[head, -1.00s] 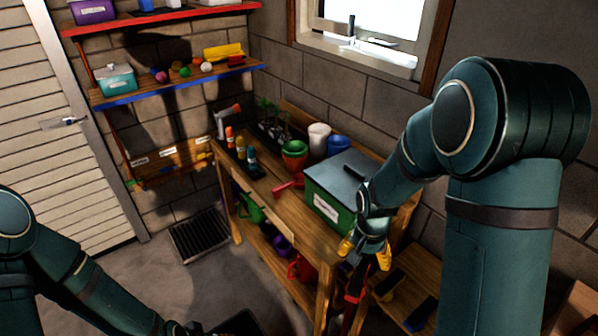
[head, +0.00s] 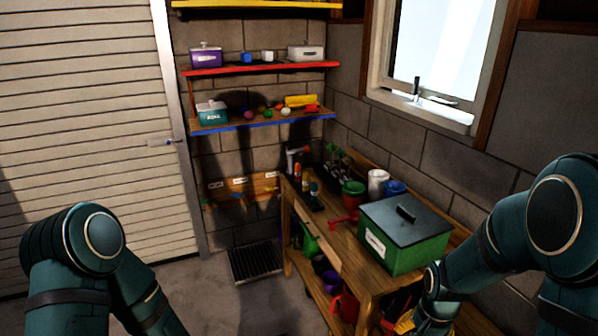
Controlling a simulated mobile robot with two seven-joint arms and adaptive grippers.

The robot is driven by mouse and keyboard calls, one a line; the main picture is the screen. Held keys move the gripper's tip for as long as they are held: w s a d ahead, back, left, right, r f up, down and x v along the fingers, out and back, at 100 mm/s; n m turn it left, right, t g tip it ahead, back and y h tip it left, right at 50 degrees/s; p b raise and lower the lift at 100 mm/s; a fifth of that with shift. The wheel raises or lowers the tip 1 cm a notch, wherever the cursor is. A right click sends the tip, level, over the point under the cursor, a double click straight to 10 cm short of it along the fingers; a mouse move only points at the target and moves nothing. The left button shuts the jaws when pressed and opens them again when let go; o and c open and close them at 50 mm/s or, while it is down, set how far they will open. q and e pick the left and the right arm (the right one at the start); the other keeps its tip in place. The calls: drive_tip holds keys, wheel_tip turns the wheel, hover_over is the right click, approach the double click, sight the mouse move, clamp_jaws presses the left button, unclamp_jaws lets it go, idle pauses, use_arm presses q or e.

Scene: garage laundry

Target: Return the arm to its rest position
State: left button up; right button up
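My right arm comes in from the right edge of the head view. Its gripper (head: 408,322) is at the bottom, low in front of the wooden workbench and below the green box. Only a bit of its yellow fingers shows, so I cannot tell if it is open or shut. My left arm stands at the lower left with its elbow raised. Its forearm runs down out of the picture, and its gripper is not in view.
A green box with a grey lid (head: 405,238) stands on the wooden workbench (head: 335,255), near pots and bottles. Shelves (head: 262,70) hang on the back wall. A white slatted door (head: 85,120) is at left. Bare floor lies left of the bench, beside a dark floor mat (head: 256,263).

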drive_tip(key=s+a+f+n+y+b, duration=0.1)
drive_tip(key=s+a+f+n+y, duration=0.1)
drive_tip(key=a+f, duration=0.6)
drive_tip(key=s+a+f+n+t+y, duration=0.1)
drive_tip(key=s+a+f+n+y, duration=0.1)
drive_tip(key=s+a+f, duration=0.4)
wheel_tip(320, 180, down, 2)
drive_tip(key=a+n, duration=0.1)
drive_tip(key=a, duration=0.1)
drive_tip(key=shift+a+f+n+t+b, duration=0.2)
drive_tip(key=shift+a+n+t+b, duration=0.1)
drive_tip(key=shift+a+n+b, duration=0.1)
drive_tip(key=shift+d, duration=0.1)
